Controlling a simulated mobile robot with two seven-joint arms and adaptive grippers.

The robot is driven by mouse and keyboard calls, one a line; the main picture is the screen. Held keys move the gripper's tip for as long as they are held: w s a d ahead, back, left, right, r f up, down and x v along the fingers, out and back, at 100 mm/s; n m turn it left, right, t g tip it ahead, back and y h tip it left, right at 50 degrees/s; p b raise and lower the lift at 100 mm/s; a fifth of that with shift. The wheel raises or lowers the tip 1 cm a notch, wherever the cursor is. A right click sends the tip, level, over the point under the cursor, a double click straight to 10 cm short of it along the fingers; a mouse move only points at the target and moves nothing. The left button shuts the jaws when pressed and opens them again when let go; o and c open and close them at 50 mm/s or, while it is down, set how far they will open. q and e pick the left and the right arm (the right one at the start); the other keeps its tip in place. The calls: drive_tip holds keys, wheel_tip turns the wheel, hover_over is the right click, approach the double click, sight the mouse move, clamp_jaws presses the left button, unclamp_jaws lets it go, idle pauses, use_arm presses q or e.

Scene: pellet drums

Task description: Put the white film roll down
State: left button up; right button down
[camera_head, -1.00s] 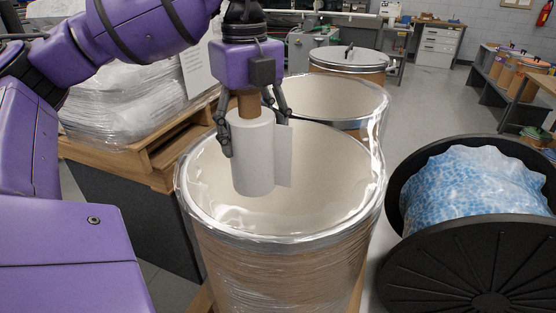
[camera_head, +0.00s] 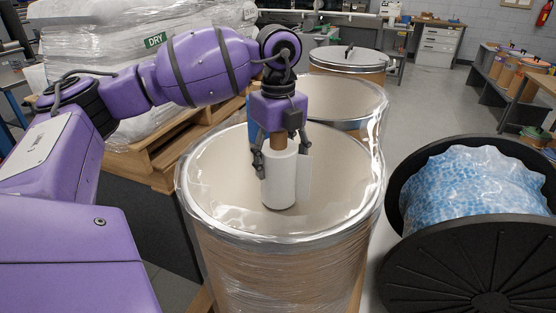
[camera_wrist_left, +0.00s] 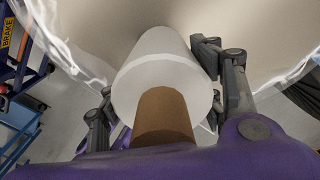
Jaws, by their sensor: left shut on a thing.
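The white film roll (camera_head: 279,181) is upright, with a brown core (camera_head: 279,141) at its top and a loose flap of film on its right side. My left gripper (camera_head: 283,160) is above it with its fingers shut on the roll, one on each side. The roll is over or within the mouth of the near wrapped drum (camera_head: 222,233); whether its lower end touches anything is unclear. In the left wrist view the roll (camera_wrist_left: 160,62) and its core (camera_wrist_left: 162,115) lie between the fingers. My right gripper is not in view.
A second open drum (camera_head: 345,97) and a lidded drum (camera_head: 348,60) stand behind. A black reel (camera_head: 440,272) with blue-patterned film (camera_head: 475,192) is at the right. A wrapped load on a wooden pallet (camera_head: 160,150) is at the left.

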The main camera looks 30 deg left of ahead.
use_arm(q)
drive_tip(key=shift+r, duration=0.1)
drive_tip(key=o, duration=1.5)
drive_tip(key=shift+o, duration=1.2)
wheel_tip(320, 180, up, 11)
drive_tip(key=shift+r, duration=0.5)
